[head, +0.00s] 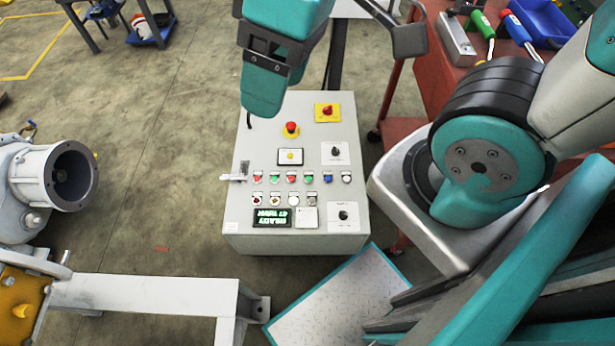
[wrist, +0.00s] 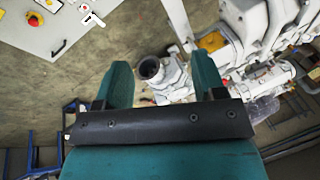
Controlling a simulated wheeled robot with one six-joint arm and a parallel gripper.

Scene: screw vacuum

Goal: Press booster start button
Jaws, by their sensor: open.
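The control panel (head: 350,225) is a light grey box with a row of small buttons in its middle. Two are green, a left one (head: 275,178) and a right one (head: 308,178), with red, blue and pale ones beside them. The labels are too small to read, so I cannot tell which is booster start. My gripper (head: 264,100) hangs over the panel's far left part, apart from the buttons. In the wrist view my gripper (wrist: 161,72) is open and empty. The panel (wrist: 62,22) shows there only at the upper left, with the button row mostly out of frame.
The panel carries a red mushroom button (head: 291,129), a yellow-backed red switch (head: 327,112) and a lit display (head: 272,217). A grey pump flange (head: 70,175) stands left. A red tool bench (head: 445,80) is at the right. A white beam (head: 150,295) crosses the front left.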

